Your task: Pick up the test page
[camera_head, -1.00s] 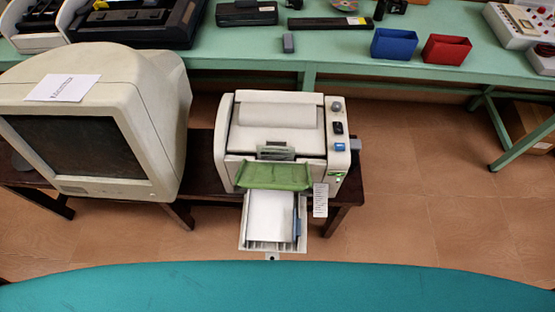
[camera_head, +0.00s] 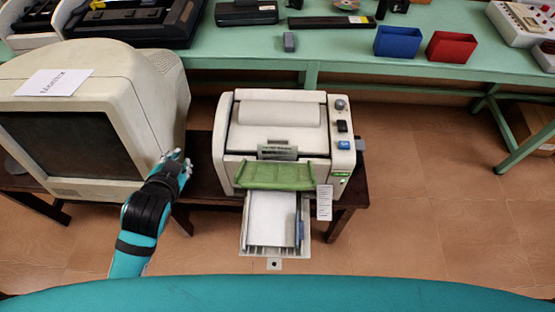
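A beige printer (camera_head: 279,140) stands on a small dark wooden table. White paper (camera_head: 271,220) lies in its pulled-out front tray (camera_head: 268,251), below a green output flap (camera_head: 276,177). No printed sheet shows on the flap, and I cannot tell whether the paper in the tray is the test page. My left gripper (camera_head: 177,163) is left of the printer, in front of the monitor's right side, apart from the paper. Its fingers are small, and I cannot tell whether they are open. My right gripper is out of view.
A large beige monitor (camera_head: 145,100) with a paper label (camera_head: 54,82) on top stands left of the printer. A small white tag (camera_head: 324,202) hangs at the printer's right. A green bench (camera_head: 350,43) behind holds blue (camera_head: 397,42) and red (camera_head: 450,49) bins.

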